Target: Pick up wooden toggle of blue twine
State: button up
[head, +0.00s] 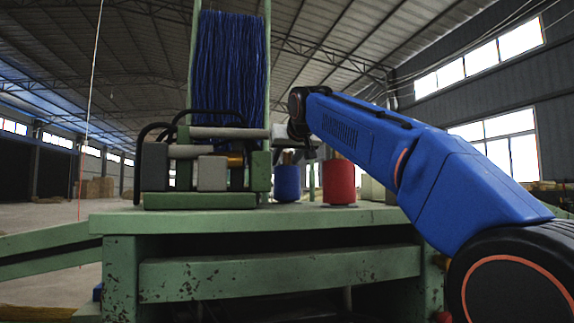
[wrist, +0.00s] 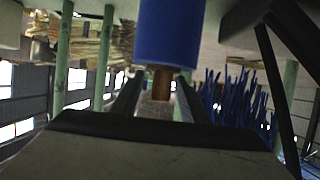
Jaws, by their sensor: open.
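The blue twine spool (head: 287,183) stands on the green bench, left of a red spool. Its wooden toggle (head: 287,157) shows as a small brown piece at its top, partly covered by my wrist. In the wrist view the blue spool (wrist: 168,32) comes in from the top edge, with the brown wooden toggle (wrist: 161,84) pointing down towards my gripper. My gripper (wrist: 160,79) is open, with one dark finger on each side of the toggle. I cannot tell whether either finger touches it.
The red spool (head: 339,182) stands close on the right. A green machine frame with grey blocks (head: 212,173) and dark hoses is on the left. Blue bristles (wrist: 232,98) and green posts also show in the wrist view. The front bench top (head: 240,220) is clear.

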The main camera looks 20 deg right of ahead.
jog(key=shift+x, duration=0.85)
grip_shut()
jog(key=shift+s+r, duration=0.1)
jog(key=shift+r, duration=0.05)
